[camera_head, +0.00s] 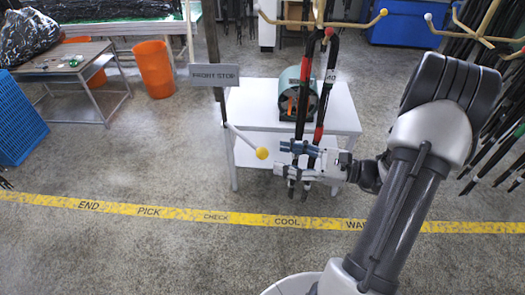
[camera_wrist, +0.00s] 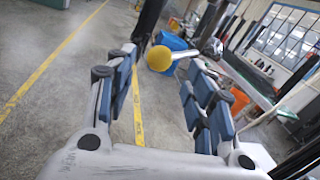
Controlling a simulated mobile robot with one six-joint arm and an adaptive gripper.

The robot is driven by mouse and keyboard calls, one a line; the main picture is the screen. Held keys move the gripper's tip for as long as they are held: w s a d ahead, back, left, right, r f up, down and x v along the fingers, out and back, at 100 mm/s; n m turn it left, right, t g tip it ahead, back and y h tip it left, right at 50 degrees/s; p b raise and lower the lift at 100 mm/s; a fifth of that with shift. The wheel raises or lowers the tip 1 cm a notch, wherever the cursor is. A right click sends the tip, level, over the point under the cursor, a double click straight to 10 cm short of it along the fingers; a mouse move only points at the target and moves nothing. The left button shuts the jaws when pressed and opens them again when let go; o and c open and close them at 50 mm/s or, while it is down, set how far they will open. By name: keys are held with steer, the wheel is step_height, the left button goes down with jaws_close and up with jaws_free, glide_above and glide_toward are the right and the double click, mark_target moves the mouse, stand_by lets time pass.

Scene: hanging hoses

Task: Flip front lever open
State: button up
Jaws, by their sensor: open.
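The front lever (camera_head: 243,140) is a pale rod with a yellow ball (camera_head: 261,153) on its end. It slopes down to the right from a dark post under a FRONT STOP sign (camera_head: 214,76). My gripper (camera_head: 281,163) is open and empty, just right of the ball in the head view. In the wrist view the ball (camera_wrist: 159,58) shows between the fingertips, near their far ends. The rod (camera_wrist: 186,53) runs right from it to a dark joint. I cannot tell whether a finger touches the ball.
Dark hoses with red bands (camera_head: 304,85) hang from a tan rack (camera_head: 325,20) behind my gripper. A yellow floor line (camera_head: 180,212) crosses in front. More hoses hang at right.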

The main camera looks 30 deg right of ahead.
mark_target(262, 152)
steer(key=x, duration=0.7)
steer(key=shift+c, duration=0.6)
steer(key=shift+f, duration=0.1)
jaws_close()
